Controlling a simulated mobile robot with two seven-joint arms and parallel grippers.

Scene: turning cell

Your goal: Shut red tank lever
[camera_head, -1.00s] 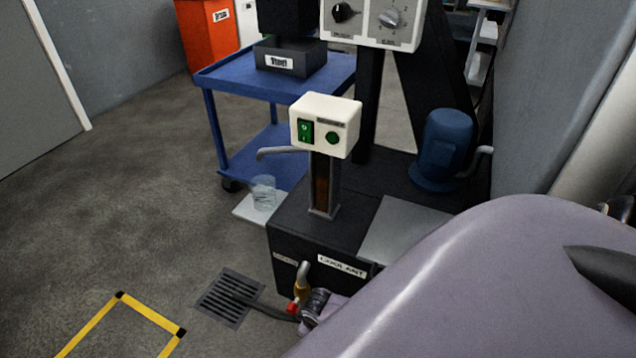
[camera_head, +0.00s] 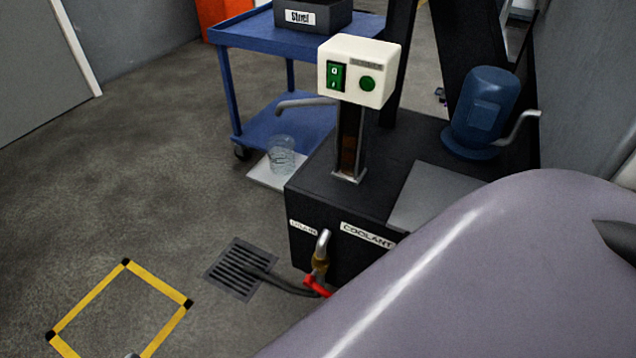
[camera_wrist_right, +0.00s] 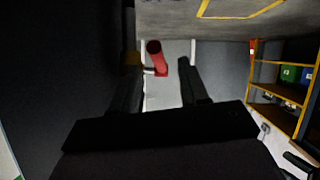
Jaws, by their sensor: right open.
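The black coolant tank (camera_head: 300,256) stands right of centre in the head view, with COOLANT and drain labels on its front. A brass valve (camera_head: 320,264) with a bent grey pipe sits low on that front. Its red lever (camera_head: 316,286) points down and to the right, partly hidden by my right arm. My left gripper is not in view.
A floor drain (camera_head: 240,269) with a dark hose lies left of the tank. A glass beaker (camera_head: 281,155) stands on a white pad beside it. A blue cart (camera_head: 232,101) and a blue pump (camera_head: 483,112) are behind. The floor at left is clear around a yellow-marked square (camera_head: 94,292).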

